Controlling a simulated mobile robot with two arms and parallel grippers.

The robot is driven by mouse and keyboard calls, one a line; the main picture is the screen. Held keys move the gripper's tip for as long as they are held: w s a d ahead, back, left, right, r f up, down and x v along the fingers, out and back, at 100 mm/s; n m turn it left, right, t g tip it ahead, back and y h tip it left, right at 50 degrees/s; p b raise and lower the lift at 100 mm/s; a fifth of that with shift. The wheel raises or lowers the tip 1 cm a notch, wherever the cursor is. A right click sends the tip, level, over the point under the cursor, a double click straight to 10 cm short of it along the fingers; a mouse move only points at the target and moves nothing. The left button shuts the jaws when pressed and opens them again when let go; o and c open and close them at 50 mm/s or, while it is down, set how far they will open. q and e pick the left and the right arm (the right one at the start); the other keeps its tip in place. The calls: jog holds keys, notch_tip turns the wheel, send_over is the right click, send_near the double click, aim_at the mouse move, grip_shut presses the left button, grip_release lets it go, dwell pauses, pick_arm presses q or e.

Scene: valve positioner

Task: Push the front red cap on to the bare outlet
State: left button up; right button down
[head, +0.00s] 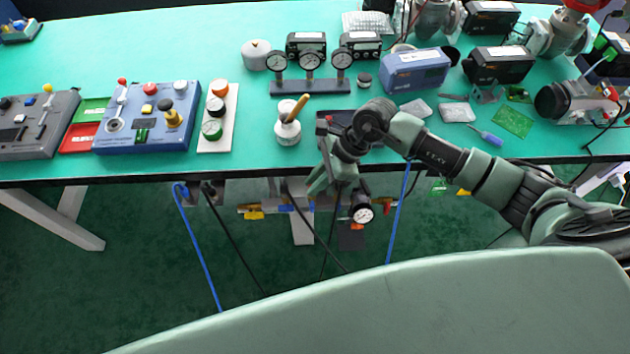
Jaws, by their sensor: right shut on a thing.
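My right gripper (320,182) comes in from the right and points down at the front edge of the table. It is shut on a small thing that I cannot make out. A dark block with a bit of red (328,122) sits just behind it on the table, partly covered by my arm. Below the edge hang a pressure gauge (361,213) and small fittings with yellow, blue and red parts, including a red one (387,207). I cannot clearly tell the front red cap or the bare outlet. My left gripper is out of view.
The green table (200,45) holds a white bottle with a brush (288,130), a three-gauge stand (310,86), a blue control box (147,118) and a blue-grey case (416,70). Blue and black hoses hang below the front edge. The table's back left is mostly clear.

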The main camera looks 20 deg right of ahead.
dwell(0.6)
jog(key=shift+f+b, duration=0.6)
jog(key=shift+b, duration=0.2)
jog(key=c, duration=1.3)
grip_release()
jog(key=shift+c, duration=0.2)
jog(key=shift+r, duration=0.1)
